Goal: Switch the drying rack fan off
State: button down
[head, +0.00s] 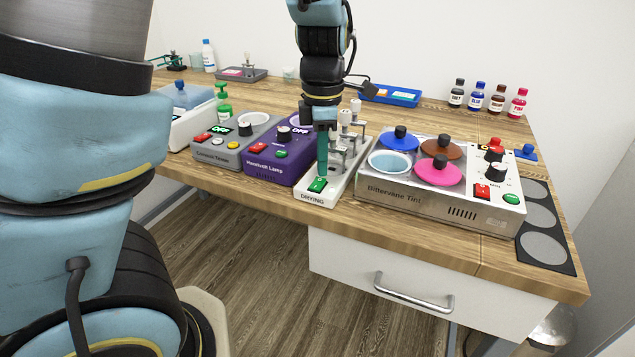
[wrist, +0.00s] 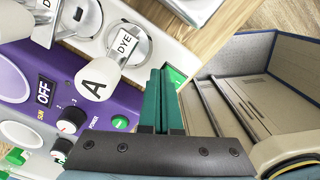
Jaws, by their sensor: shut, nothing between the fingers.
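The drying rack (head: 334,190) is a narrow white unit labelled DRYING on its front, at the table's front edge in the head view. It carries several upright holders with pale handles. A green switch (head: 317,185) sits on its top near the front end. The switch also shows in the wrist view (wrist: 177,76), partly hidden by the fingers. My gripper (head: 322,175), with teal fingers, points down right over the switch. In the wrist view my gripper (wrist: 161,72) has its fingers together with nothing between them. I cannot tell whether the tips touch the switch.
Left of the rack stands a purple Hanmolt Lamp unit (head: 268,166) with its own red and green buttons. Right of it stands the Bittervane Tint unit (head: 400,192) with colored lids and a red switch. A white drawer (head: 345,258) is below the tabletop.

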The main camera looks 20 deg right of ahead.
aim_at(318, 180)
jog(key=shift+f, duration=0.45)
jog(key=shift+r, duration=0.15)
notch_tip(318, 180, up, 7)
jog(key=p, duration=0.8)
dwell(0.6)
jog(key=w+a+m+t, duration=0.1)
jog(key=a+m, duration=1.5)
jog(key=a, duration=0.9)
jog(key=shift+w+a+r+t, duration=0.15)
jog(key=shift+a+r+t, duration=0.05)
jog(key=shift+r+t, duration=0.15)
